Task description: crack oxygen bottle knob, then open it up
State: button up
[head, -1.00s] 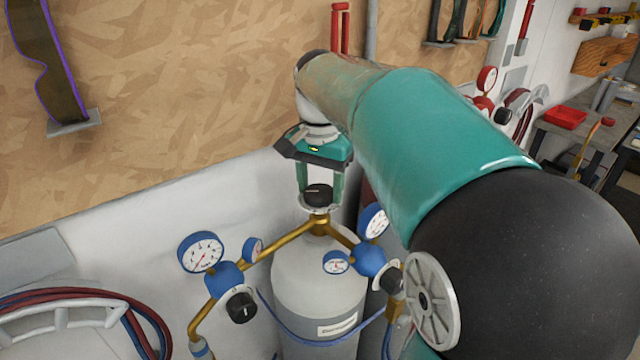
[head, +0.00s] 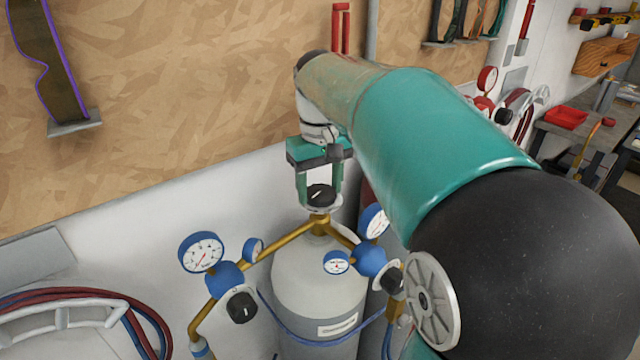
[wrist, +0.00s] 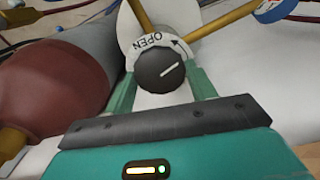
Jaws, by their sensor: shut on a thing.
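The oxygen bottle (head: 320,278) is a pale grey cylinder standing against the white wall, with a brass valve fitting on top. Its black knob (head: 320,195) has a white pointer line and sits on a light dial plate; it also shows in the wrist view (wrist: 163,70). The plate reads OPEN with a curved arrow. My gripper (head: 320,192) comes down from above, its green fingers on both sides of the knob and shut on it. In the wrist view the pointer line slants up to the right. The fingertips are partly hidden by the knob and plate.
Blue-rimmed gauges (head: 201,252) with blue regulators flank the bottle on brass pipes. A second black knob (head: 241,307) is at lower left. A dark red cylinder (wrist: 55,80) stands close beside the bottle. Hoses hang on a white rack (head: 70,318) at far left.

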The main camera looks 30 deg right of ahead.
aim_at(320, 191)
jog(key=n, duration=1.1)
jog(key=shift+r+n, duration=0.1)
jog(key=shift+n, duration=2)
jog(key=o, duration=1)
notch_tip(320, 191, up, 14)
jog(key=shift+f, duration=0.15)
